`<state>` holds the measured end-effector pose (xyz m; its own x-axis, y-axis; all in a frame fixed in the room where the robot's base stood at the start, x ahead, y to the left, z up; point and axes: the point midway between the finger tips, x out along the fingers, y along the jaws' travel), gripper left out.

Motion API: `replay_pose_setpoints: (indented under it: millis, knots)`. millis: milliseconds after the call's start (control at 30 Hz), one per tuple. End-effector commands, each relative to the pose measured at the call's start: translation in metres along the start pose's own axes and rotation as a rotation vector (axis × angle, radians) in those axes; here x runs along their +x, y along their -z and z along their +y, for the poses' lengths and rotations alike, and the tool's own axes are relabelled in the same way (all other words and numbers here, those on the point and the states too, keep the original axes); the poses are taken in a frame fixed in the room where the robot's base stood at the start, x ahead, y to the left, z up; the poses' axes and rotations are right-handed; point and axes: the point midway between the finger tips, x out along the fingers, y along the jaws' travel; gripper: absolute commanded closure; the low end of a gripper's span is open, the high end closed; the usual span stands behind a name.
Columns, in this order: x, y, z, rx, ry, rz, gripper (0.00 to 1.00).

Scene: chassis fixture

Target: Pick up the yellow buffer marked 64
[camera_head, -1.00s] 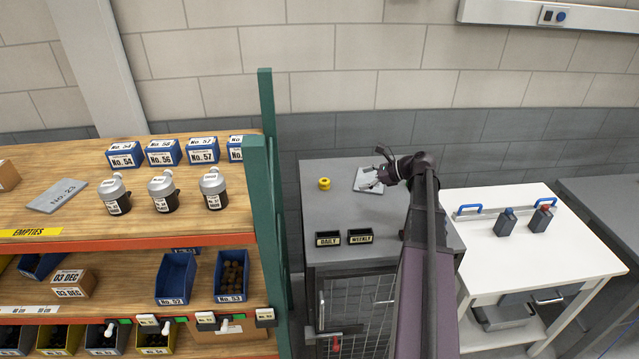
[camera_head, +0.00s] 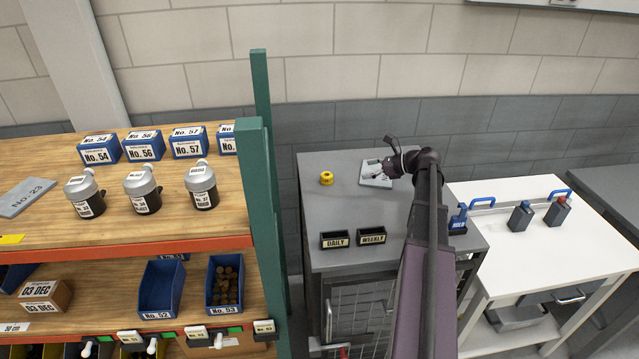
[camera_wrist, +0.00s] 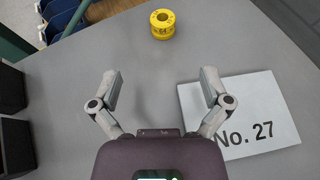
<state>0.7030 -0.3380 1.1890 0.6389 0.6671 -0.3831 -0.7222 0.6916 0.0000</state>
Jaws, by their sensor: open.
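The yellow buffer (camera_head: 326,178) is a short spool with a hole in its top, standing upright on the grey cabinet top (camera_head: 345,210). In the wrist view the yellow buffer (camera_wrist: 162,24) shows the mark 64 on its side, near the top edge. My gripper (camera_wrist: 161,82) is open and empty, its two fingers spread, with the buffer beyond the fingertips and apart from them. In the head view my gripper (camera_head: 384,156) is to the right of the buffer, by a pale plate.
The plate marked No. 27 (camera_wrist: 245,118) lies beside my right finger. Black DAILY (camera_head: 335,240) and WEEKLY (camera_head: 372,236) bins stand at the cabinet's front. A green shelf post (camera_head: 262,190) rises left of the cabinet. Clear cabinet top surrounds the buffer.

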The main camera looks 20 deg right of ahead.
Motion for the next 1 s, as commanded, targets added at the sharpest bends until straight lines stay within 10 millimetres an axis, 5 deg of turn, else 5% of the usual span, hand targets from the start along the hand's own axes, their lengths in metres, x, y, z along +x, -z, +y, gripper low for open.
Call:
replay_pose_setpoints:
  millis: [667,1000]
  knots:
    - [0.019,0.005,0.004,-0.005,-0.015,0.000,0.03]
    - [0.062,0.007,0.005,-0.006,-0.018,0.000,0.03]
